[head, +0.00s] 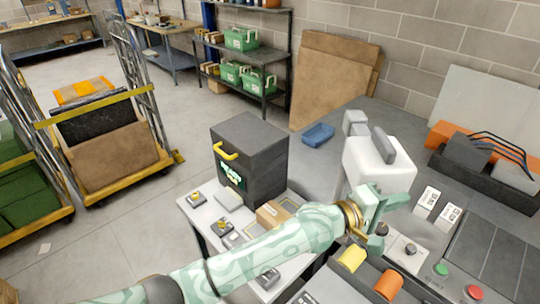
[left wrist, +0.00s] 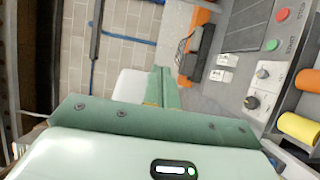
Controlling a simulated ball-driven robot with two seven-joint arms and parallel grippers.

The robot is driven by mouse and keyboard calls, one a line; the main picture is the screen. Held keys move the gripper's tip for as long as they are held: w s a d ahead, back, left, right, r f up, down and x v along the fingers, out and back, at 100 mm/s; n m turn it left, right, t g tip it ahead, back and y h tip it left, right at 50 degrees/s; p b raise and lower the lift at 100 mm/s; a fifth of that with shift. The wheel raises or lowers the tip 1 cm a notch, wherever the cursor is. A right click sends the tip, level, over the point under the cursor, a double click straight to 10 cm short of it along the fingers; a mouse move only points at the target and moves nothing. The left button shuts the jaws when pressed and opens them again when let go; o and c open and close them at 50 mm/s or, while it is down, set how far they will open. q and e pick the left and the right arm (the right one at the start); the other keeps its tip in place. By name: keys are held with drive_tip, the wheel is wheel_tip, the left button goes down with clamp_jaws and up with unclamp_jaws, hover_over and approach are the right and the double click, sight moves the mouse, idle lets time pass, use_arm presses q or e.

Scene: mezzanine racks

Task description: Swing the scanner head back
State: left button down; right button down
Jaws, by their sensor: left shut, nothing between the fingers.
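The likely scanner head, a white boxy unit with a grey bar on its top (head: 372,162), stands on the grey bench at right of centre in the head view. Part of a white body (left wrist: 130,86) shows behind my fingers in the left wrist view. My left gripper (head: 388,204) is at the near side of the white unit, overlapping its lower edge in the picture; I cannot tell whether they touch. Its fingers (left wrist: 162,84) are together with nothing between them. The unit's lower near part is hidden by my gripper. My right gripper is not in view.
Yellow (head: 352,258) and orange (head: 388,284) rolls lie close below my gripper. A panel with green (head: 441,269) and red (head: 473,291) buttons is at right. A dark box with a yellow handle (head: 250,158) stands on a small table. A blue tray (head: 318,134) lies behind.

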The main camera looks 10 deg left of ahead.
use_arm(q)
drive_tip(key=shift+a, duration=0.3)
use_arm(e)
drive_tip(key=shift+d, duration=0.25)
use_arm(q)
drive_tip(key=shift+d, duration=0.1)
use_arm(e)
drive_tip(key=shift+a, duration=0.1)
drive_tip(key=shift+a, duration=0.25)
use_arm(q)
drive_tip(key=shift+s, duration=0.1)
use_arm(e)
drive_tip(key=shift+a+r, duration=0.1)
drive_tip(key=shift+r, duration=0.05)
